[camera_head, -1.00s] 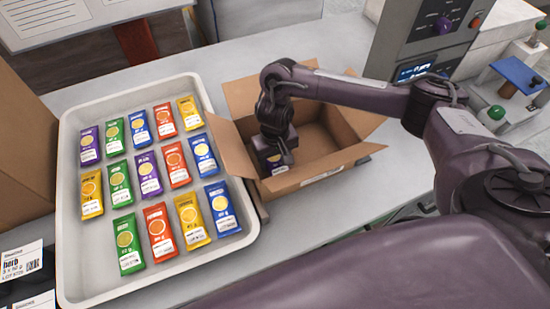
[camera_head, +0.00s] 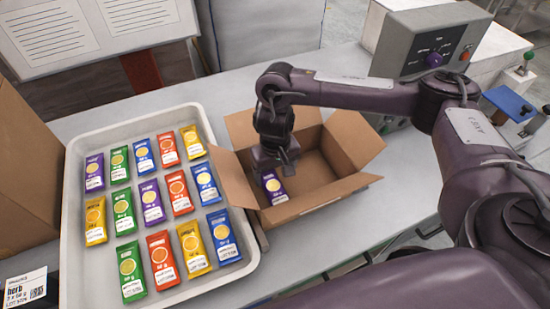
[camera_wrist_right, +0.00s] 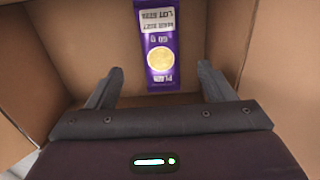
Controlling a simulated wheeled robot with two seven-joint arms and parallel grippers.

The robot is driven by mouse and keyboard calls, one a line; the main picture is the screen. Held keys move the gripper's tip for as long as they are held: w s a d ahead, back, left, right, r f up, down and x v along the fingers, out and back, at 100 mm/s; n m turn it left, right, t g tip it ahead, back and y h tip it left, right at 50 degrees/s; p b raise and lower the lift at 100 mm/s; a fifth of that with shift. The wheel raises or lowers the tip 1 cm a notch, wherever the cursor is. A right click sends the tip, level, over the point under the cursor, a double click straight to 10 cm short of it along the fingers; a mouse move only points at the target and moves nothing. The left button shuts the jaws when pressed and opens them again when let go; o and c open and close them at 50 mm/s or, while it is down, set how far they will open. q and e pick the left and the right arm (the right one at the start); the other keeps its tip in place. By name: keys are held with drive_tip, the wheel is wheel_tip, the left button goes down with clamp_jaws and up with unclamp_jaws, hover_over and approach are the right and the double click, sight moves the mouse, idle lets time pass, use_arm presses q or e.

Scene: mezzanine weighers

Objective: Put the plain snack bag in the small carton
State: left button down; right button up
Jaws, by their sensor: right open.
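The plain snack bag (camera_head: 273,187) is purple with a yellow disc and a white label. It lies inside the small open carton (camera_head: 353,152), near its left end. My right gripper (camera_head: 277,163) is over the left part of the carton, above the bag. Its two fingers are spread apart with nothing between them, clear of the bag. My left gripper is not in view.
A white tray (camera_head: 73,262) left of the carton holds several coloured snack bags in rows, two of them purple. A grey control box (camera_head: 425,45) stands behind, at the right. A larger cardboard box (camera_head: 25,150) stands at the far left. The carton's flaps stick outward.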

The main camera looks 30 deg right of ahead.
sight(275, 188)
drive_tip(key=shift+r+p, duration=0.35)
drive_tip(key=shift+r, duration=1.8)
